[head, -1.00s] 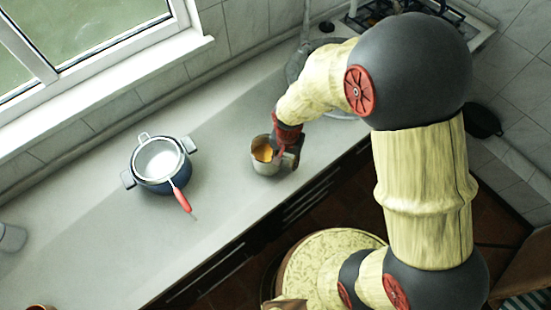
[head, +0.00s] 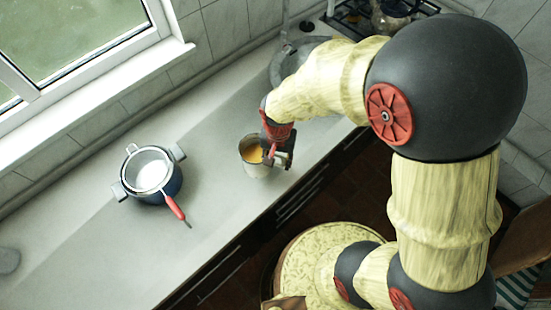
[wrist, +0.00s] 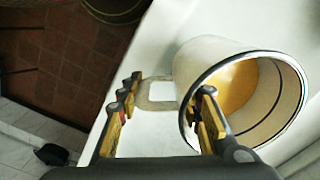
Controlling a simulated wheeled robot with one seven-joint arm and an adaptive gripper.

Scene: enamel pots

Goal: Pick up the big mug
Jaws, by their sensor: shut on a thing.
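The big mug (head: 250,171) is a pale enamel mug with a dark rim and an orange-yellow area inside. It stands out at the front part of the counter in the head view; I cannot tell whether its base touches the counter. In the wrist view the mug (wrist: 205,58) fills the right side, its mouth turned toward the camera. Its flat, looped handle (wrist: 157,80) lies between the two fingers. My gripper (wrist: 162,108) is shut on the mug, one finger beyond the handle and the other at the rim. My gripper (head: 273,154) partly hides the mug's right side in the head view.
A dark blue pot (head: 172,184) with side handles stands to the left, with a red-handled strainer (head: 150,175) on top. The counter (head: 110,235) is clear between pot and mug. A window is at the upper left; a stove is at the top right.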

